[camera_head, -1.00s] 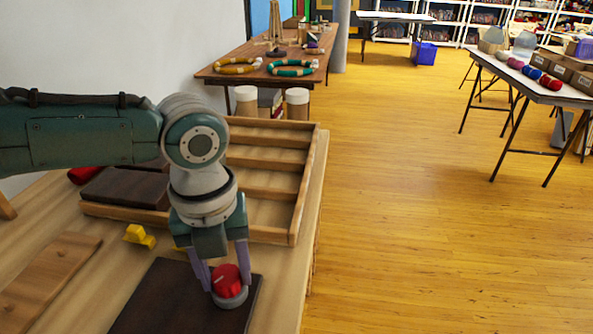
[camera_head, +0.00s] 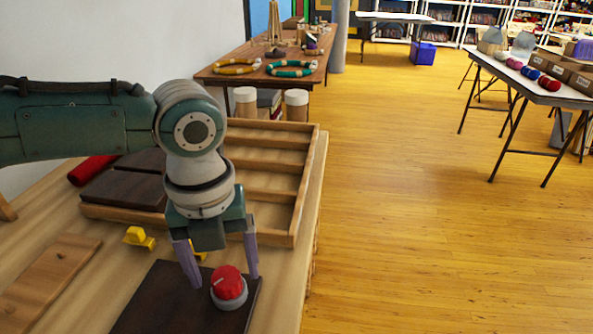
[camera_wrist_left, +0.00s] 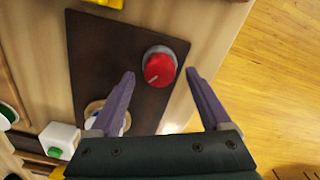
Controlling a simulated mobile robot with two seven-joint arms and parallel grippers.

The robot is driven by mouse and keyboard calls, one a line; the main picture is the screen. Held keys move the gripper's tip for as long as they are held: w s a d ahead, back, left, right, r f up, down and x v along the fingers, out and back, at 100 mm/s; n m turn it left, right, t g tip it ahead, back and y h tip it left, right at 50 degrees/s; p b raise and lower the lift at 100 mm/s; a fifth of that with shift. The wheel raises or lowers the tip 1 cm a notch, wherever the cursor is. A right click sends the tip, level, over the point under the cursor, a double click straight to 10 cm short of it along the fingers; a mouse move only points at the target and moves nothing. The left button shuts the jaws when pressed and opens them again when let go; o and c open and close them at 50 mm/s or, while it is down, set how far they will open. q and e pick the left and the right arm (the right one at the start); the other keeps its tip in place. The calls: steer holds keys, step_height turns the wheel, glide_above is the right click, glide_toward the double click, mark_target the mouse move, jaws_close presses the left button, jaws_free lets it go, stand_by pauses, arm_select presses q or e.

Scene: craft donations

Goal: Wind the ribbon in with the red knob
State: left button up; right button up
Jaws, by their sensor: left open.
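The red knob (camera_head: 228,283) sits on a grey base on a dark brown board (camera_head: 165,305) near the table's front right. In the left wrist view the red knob (camera_wrist_left: 159,70) has a light pointer line and lies just ahead of the fingertips. My left gripper (camera_head: 224,281) is open, its purple fingers pointing down around and slightly behind the knob, apparently not touching it. In the left wrist view my left gripper (camera_wrist_left: 160,74) has its fingers spread to either side of the knob. I cannot make out the ribbon. My right gripper is not in view.
A wooden compartment tray (camera_head: 296,205) stands behind the board. Yellow pieces (camera_head: 139,237) and a wooden plank (camera_head: 45,280) lie to the left. In the left wrist view a white block with a green button (camera_wrist_left: 59,140) is at lower left.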

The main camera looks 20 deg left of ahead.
mark_target(226, 278)
arm_select(q)
step_height(226, 278, up, 8)
steer(key=p, duration=0.1)
steer(key=shift+r, duration=0.15)
steer(key=shift+d, duration=0.1)
